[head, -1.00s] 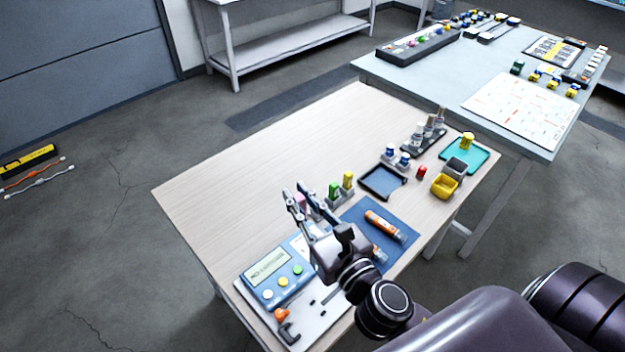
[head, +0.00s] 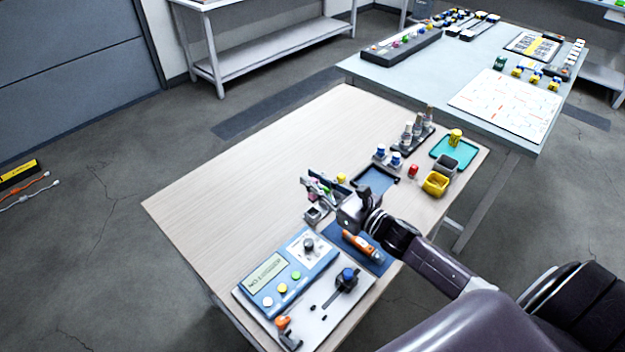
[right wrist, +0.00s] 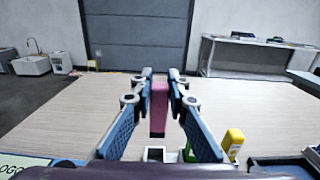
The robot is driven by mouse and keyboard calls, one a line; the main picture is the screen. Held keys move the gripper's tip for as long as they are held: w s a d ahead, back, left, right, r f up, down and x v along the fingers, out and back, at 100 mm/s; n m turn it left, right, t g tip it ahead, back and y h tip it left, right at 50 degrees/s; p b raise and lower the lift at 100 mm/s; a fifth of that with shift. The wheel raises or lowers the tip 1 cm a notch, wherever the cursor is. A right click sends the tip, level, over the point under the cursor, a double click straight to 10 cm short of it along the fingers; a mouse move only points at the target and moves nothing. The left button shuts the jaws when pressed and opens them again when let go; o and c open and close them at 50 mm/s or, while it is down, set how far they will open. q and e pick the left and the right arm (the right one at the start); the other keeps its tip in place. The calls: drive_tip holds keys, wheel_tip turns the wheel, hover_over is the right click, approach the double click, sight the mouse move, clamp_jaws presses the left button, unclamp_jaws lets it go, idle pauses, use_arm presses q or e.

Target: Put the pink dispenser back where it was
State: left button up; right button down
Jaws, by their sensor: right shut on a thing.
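My right gripper (right wrist: 160,80) is shut on the pink dispenser (right wrist: 159,110), held upright between its fingertips in the right wrist view. In the head view the right gripper (head: 312,188) is over the grey dispenser rack (head: 316,215), and the fingers largely hide the pink dispenser. An empty square slot (right wrist: 157,154) of the rack shows just below the pink dispenser. A green dispenser (right wrist: 189,153) and a yellow dispenser (right wrist: 233,141) stand to its right; the yellow one also shows in the head view (head: 341,178). I cannot tell whether the pink dispenser touches the rack. My left gripper is not in view.
A blue meter (head: 290,268) lies left of the rack. An orange tube (head: 360,243) lies on a blue mat (head: 381,262) under my forearm. The wooden tabletop (head: 235,170) behind is clear.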

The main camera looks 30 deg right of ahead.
sight(314, 200)
wheel_tip(314, 200, down, 4)
drive_tip(key=b, duration=0.3)
drive_tip(key=shift+f, duration=0.15)
drive_tip(key=shift+f+b, duration=0.65)
drive_tip(key=shift+f, duration=0.35)
drive_tip(key=shift+f+b, duration=0.5)
drive_tip(key=shift+b, duration=0.1)
drive_tip(key=c, duration=1.8)
unclamp_jaws()
drive_tip(key=shift+s, duration=0.1)
